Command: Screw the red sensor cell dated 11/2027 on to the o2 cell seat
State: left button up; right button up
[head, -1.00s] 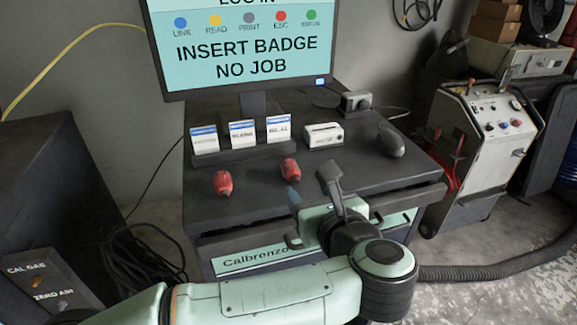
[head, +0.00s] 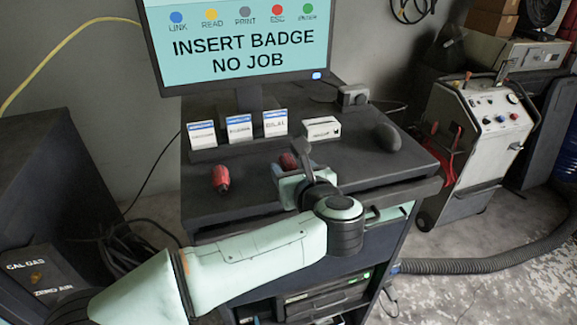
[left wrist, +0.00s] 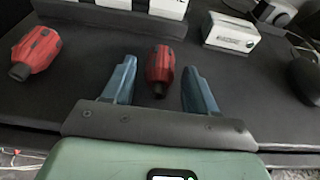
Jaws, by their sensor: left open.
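Two red sensor cells lie on the dark bench top. The left one (head: 220,179) is clear of my gripper and also shows at the left in the left wrist view (left wrist: 36,50). The right one (head: 288,160) is partly hidden behind my left gripper (head: 287,178) in the head view. In the left wrist view, this right cell (left wrist: 160,66) sits between the two blue fingers of my open gripper (left wrist: 159,76), with a gap on each side. No date is readable on either cell. I cannot identify the o2 cell seat. My right gripper is out of view.
Several white-and-blue cards (head: 239,127) stand in a rack at the back. A small white box (head: 321,128) and a dark rounded object (head: 387,138) lie to their right. A monitor (head: 240,50) rises behind. Bare bench lies between the cells.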

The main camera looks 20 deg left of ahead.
pick_arm(q)
jog(key=c, duration=1)
jog(key=shift+r, duration=0.15)
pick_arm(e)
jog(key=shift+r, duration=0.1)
pick_arm(q)
jog(key=shift+r+p, duration=1.7)
jog(key=shift+r, duration=1.2)
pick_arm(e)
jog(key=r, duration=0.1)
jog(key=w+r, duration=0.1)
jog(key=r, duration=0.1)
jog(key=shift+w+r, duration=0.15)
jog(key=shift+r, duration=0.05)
